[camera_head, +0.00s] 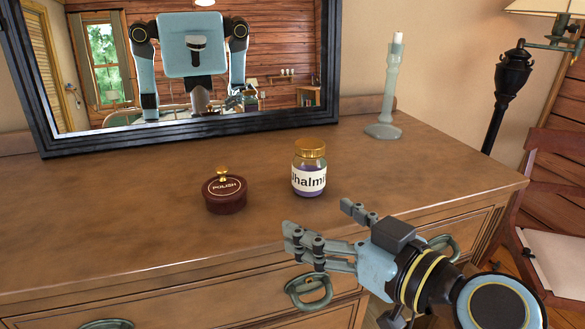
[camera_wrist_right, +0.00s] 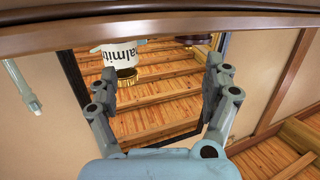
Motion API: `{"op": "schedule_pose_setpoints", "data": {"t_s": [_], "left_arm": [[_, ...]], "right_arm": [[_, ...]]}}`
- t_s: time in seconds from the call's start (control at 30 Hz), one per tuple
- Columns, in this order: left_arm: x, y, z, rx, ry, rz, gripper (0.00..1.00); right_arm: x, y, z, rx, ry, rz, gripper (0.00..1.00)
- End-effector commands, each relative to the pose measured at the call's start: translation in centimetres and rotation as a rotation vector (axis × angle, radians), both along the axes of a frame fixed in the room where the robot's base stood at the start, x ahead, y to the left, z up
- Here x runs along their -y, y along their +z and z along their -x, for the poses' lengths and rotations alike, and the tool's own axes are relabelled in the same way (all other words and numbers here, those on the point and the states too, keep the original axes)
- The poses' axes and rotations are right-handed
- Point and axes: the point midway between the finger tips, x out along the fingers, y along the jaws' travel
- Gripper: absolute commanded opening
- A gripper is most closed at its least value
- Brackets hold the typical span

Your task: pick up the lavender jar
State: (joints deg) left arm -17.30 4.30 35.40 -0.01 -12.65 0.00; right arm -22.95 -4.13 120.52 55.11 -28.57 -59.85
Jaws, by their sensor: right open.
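The lavender jar (camera_head: 309,170) is a small glass jar with purple contents, a gold lid and a white label. It stands upright on the wooden dresser top, right of the middle. In the right wrist view the jar (camera_wrist_right: 118,52) appears upside down, left of centre and partly cut by the dresser edge. My right gripper (camera_head: 317,220) is open and empty, in front of the jar near the dresser's front edge and apart from it. Its two spread fingers also show in the wrist view (camera_wrist_right: 160,76). My left gripper is not directly in view.
A dark red round polish tin (camera_head: 225,194) with a gold knob stands left of the jar. A pale candlestick (camera_head: 389,90) stands behind right. A black-framed mirror (camera_head: 190,124) stands at the back. The dresser top (camera_head: 110,220) is bare at left. A chair (camera_head: 555,200) is at right.

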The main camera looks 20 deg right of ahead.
Motion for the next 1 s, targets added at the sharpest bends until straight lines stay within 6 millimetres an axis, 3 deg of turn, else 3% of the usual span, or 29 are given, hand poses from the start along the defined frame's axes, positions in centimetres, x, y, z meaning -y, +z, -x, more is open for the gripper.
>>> {"op": "schedule_pose_setpoints", "data": {"t_s": [0.3, 0.5, 0.77, 1.0], "left_arm": [[0.1, 0.1, 0.1, -0.001, 0.000, 0.001, 0.40], [-0.3, 1.3, -0.3, 0.004, -0.001, -0.004, 0.40], [-0.4, 1.8, -0.6, 0.010, -0.001, -0.004, 0.40], [-0.4, 2.5, -0.7, 0.012, -0.001, -0.005, 0.40]], "right_arm": [[2.9, 1.2, -3.4, 0.139, -0.210, -0.050, 0.84], [2.4, 1.4, -6.7, 0.143, -0.216, -0.049, 0.84], [2.0, 1.1, -9.2, 0.142, -0.215, -0.049, 0.84], [1.6, 0.7, -12.8, 0.141, -0.214, -0.050, 0.84]]}}
